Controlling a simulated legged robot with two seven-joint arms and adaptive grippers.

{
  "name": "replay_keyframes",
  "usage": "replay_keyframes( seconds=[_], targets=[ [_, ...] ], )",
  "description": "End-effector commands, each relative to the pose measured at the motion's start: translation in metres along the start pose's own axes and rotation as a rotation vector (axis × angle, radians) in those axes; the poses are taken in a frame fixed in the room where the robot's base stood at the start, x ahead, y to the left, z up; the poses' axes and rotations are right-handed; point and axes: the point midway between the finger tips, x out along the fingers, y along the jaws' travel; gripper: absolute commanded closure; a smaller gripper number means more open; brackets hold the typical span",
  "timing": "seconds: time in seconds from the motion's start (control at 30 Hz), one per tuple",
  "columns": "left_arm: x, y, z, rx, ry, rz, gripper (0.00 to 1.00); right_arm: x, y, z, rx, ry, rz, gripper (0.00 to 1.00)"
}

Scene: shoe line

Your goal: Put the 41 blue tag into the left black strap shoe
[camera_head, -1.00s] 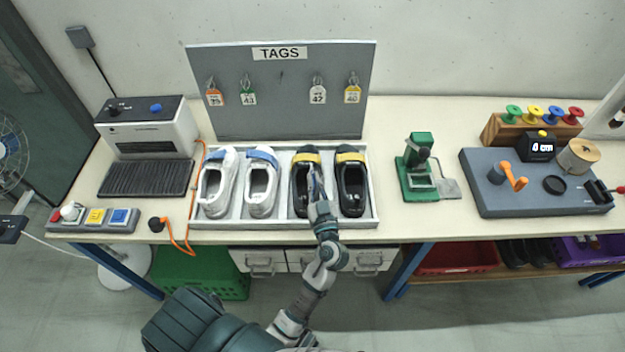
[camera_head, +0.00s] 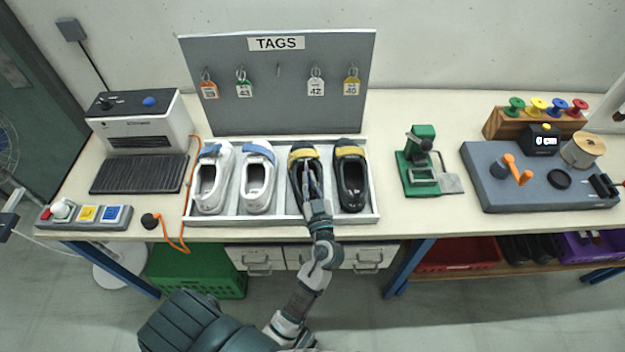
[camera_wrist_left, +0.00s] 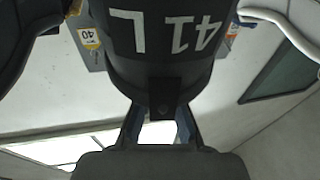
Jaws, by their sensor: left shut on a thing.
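The left black strap shoe (camera_head: 293,178), with a yellow strap, stands in the white tray, third from the left. In the left wrist view its dark heel (camera_wrist_left: 160,75) is close ahead, marked 41 L upside down. My left gripper (camera_head: 309,182) is over this shoe's opening, with the fingers reaching in from the heel side. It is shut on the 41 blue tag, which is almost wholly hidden. Bluish parts (camera_wrist_left: 184,122) show by the fingers in the left wrist view. The right black shoe (camera_head: 351,190) stands beside it. My right gripper is not in view.
Two white shoes (camera_head: 256,188) fill the left of the tray (camera_head: 230,220). The tag board (camera_head: 225,105) behind has one empty hook between the green and white tags. A green press (camera_head: 420,165) stands to the right, with bare table beyond the tray.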

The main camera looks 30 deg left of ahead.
Motion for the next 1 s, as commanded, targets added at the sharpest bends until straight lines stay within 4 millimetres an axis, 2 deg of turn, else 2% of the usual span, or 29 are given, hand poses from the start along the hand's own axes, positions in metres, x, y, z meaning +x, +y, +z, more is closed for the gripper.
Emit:
replay_keyframes(
  seconds=[0.3, 0.43, 0.47, 0.8, 0.87, 1.0],
  targets=[
    [-0.002, 0.001, 0.002, 0.008, -0.001, -0.004, 1.0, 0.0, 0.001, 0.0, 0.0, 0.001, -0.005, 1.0],
    [-0.003, 0.002, 0.002, 0.01, -0.001, -0.003, 0.67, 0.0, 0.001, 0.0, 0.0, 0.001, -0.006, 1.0],
    [-0.003, 0.003, 0.002, 0.01, -0.001, -0.003, 0.65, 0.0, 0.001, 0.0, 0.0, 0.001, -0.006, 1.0],
    [-0.006, 0.001, 0.001, 0.006, 0.0, -0.001, 0.65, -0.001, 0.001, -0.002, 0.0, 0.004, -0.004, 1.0],
    [-0.011, 0.001, 0.001, 0.005, -0.001, -0.001, 0.65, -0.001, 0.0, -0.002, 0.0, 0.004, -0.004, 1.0],
    [-0.039, 0.003, 0.002, 0.008, -0.003, 0.0, 0.65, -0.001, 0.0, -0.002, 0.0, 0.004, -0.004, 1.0]
  ],
)
